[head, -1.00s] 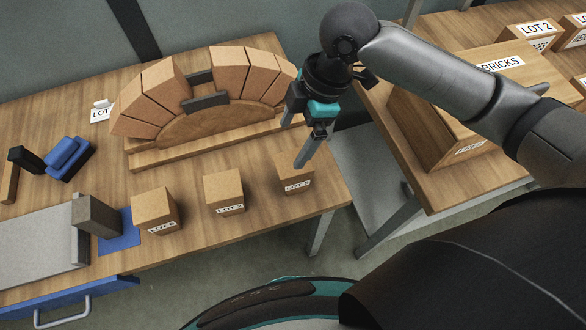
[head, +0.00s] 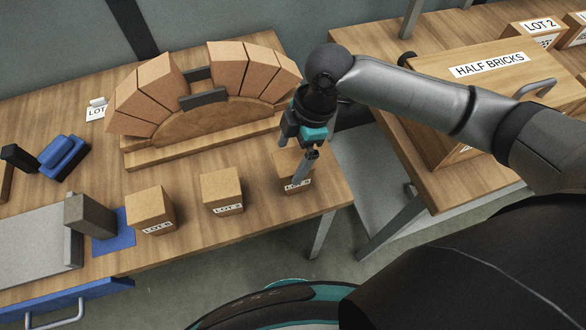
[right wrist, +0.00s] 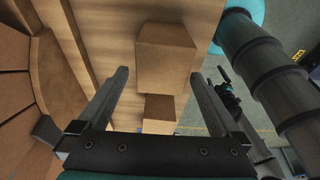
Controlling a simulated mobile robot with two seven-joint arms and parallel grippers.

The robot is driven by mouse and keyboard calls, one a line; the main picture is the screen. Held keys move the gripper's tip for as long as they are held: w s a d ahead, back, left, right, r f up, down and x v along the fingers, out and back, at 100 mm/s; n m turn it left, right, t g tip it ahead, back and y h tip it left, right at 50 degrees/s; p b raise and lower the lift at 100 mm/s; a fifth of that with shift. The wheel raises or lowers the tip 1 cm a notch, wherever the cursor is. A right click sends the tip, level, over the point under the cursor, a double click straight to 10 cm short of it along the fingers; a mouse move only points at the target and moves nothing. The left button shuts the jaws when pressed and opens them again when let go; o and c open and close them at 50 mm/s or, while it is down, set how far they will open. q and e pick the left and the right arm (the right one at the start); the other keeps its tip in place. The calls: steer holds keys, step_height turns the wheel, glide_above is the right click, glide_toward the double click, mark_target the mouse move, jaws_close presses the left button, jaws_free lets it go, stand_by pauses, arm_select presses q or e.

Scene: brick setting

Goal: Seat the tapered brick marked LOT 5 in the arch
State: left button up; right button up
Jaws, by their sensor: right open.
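Three tan bricks stand in a row on the bench: a left one (head: 150,208), a middle one (head: 221,190) and a right one (head: 291,168). Each has a white LOT label, too small to read surely, so I cannot tell which is LOT 5. The arch (head: 240,72) has tan bricks on both sides of a wooden form (head: 205,125), with a gap at the crown (head: 197,73). My right gripper (head: 304,168) is open, pointing down at the right brick and partly hiding it. In the right wrist view a brick (right wrist: 168,55) shows between the fingers, with another beyond. My left gripper is out of view.
A dark grey block (head: 90,215) stands by a blue mat and a grey slab (head: 35,240) at left. A blue tool (head: 63,157) lies behind. A HALF BRICKS box (head: 440,130) stands on another table at right. Bench is clear between arch and bricks.

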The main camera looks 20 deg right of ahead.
steer(key=x, duration=0.1)
steer(key=b+x, duration=0.1)
steer(key=x, duration=0.3)
steer(key=shift+s+d+f, duration=0.1)
steer(key=shift+d+f, duration=0.05)
steer(key=shift+d, duration=0.2)
steer(key=c, duration=1.5)
steer(key=shift+c, duration=0.3)
steer(key=shift+r, duration=0.2)
